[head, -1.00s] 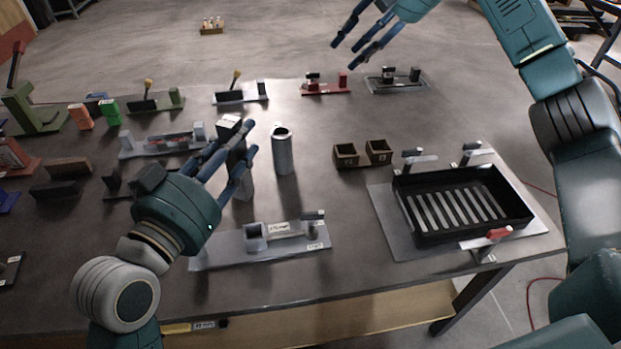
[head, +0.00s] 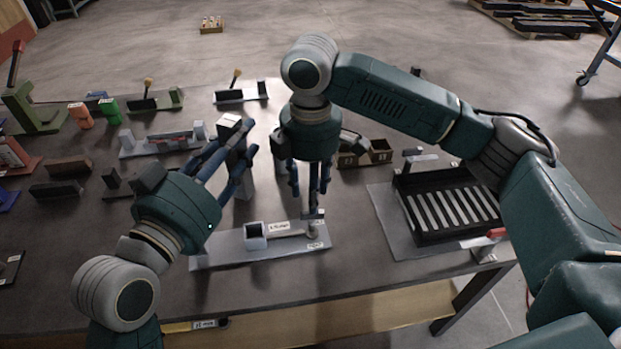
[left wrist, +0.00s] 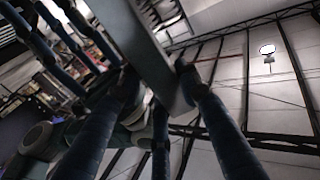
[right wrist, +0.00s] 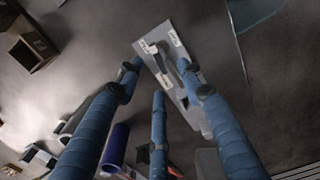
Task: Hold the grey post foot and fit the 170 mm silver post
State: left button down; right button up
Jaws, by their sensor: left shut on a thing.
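My right gripper (head: 311,190) points down over the plate's right end, fingers apart and seemingly empty, near a short upright piece (head: 313,228).
A black slotted tray (head: 425,238) with clamps stands at right. Several fixtures and blocks (head: 68,167) fill the left. The table's front edge is close to the plate. My right arm hides the round metal canister.

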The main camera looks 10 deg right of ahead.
aim_at(311, 218)
notch_tip(311, 218, down, 9)
jog(key=shift+r, duration=0.1)
jog(key=shift+c, duration=0.3)
grip_shut()
